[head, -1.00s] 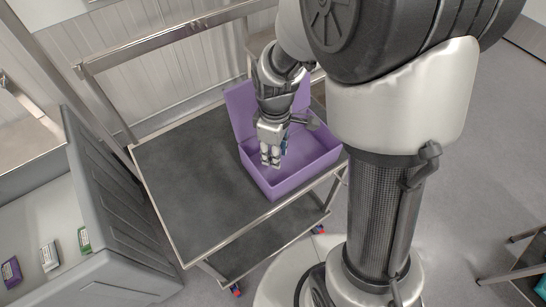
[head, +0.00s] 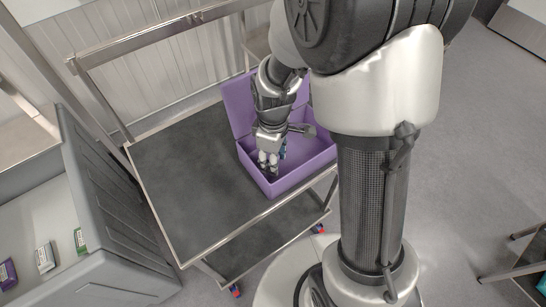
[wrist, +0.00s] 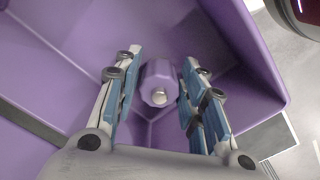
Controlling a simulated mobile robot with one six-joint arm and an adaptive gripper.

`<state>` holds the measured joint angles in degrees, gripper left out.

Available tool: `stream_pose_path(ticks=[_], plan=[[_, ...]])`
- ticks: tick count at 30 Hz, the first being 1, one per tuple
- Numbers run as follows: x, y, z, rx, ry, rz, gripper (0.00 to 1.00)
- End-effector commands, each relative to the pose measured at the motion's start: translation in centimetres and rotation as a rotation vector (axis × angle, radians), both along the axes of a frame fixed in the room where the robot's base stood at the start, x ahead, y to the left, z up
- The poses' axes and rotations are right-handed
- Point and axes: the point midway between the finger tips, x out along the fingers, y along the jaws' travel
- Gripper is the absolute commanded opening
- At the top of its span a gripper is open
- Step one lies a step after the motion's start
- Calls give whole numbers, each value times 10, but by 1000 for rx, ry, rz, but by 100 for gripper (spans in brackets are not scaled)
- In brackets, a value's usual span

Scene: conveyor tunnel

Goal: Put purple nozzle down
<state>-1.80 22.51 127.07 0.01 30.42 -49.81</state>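The purple nozzle (wrist: 158,82) shows in the wrist view between the two fingers of my gripper (wrist: 162,60). It is a short faceted piece with a pale round tip. A narrow gap shows on each side of it, so the fingers look open around it and not pressed on it. The nozzle is inside the purple box (head: 304,178); I cannot tell whether it touches the floor of the box. In the head view my gripper (head: 268,170) points down into the box, and the nozzle is hidden there.
The box has its lid (head: 238,108) raised at the back and stands on the right part of a dark-topped metal cart (head: 190,190). The cart's left side is bare. A grey bin (head: 115,215) with several small boxes stands at the left.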

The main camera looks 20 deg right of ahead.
Motion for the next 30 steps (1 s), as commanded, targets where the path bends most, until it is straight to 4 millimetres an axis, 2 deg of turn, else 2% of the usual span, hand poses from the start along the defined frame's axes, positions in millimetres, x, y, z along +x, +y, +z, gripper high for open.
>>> stream_pose_path(ticks=[3, 14, 17, 24, 30], plan=[[0, 0, 0, 0, 0, 0, 47], [0, 0, 5, 0, 0, 0, 47], [1, 0, 18, 0, -3, 0, 47], [1, 0, 71, 0, -5, 0, 47], [1, 0, 107, 0, -3, 0, 47]])
